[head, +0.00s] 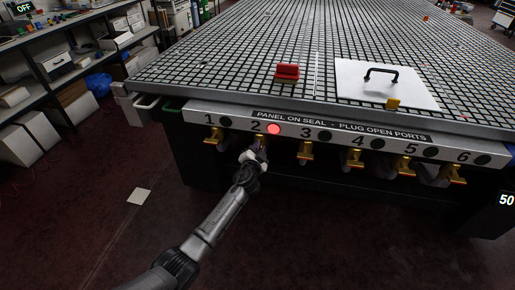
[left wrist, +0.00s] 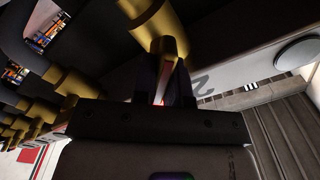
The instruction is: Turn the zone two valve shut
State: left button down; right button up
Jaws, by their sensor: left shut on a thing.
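The zone two valve is under the number 2 on the table's front label strip (head: 340,134). Its brass body (left wrist: 160,30) shows large in the left wrist view; in the head view my gripper mostly hides it. My left gripper (head: 259,148) reaches up to it from below, and its dark fingers (left wrist: 166,88) are shut on the valve's handle, of which only a thin reddish sliver shows between them. The handle's exact angle is hard to tell. The round lamp (head: 274,129) beside the 2 glows red. My right gripper is not in view.
Brass valves one (head: 214,137) and three (head: 305,152) flank this one, with several more to the right. Their lamps are dark.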

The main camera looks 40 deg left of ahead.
pick_arm(q)
jog(key=m, duration=0.4)
jog(key=shift+f+m+p, duration=0.1)
jog(key=shift+m+p, duration=0.2)
jog(key=m, duration=0.4)
jog(key=shift+f+p, duration=0.15)
jog(key=shift+p, duration=0.2)
jog(key=shift+m, duration=0.4)
jog(key=c, duration=1.2)
grip_release()
jog(key=shift+o, duration=0.2)
jog(key=shift+d, duration=0.1)
jog(key=shift+s+d+p, duration=0.15)
jog(key=shift+s+p, duration=0.15)
jog(key=p+v, duration=0.4)
jog(key=v, duration=0.9)
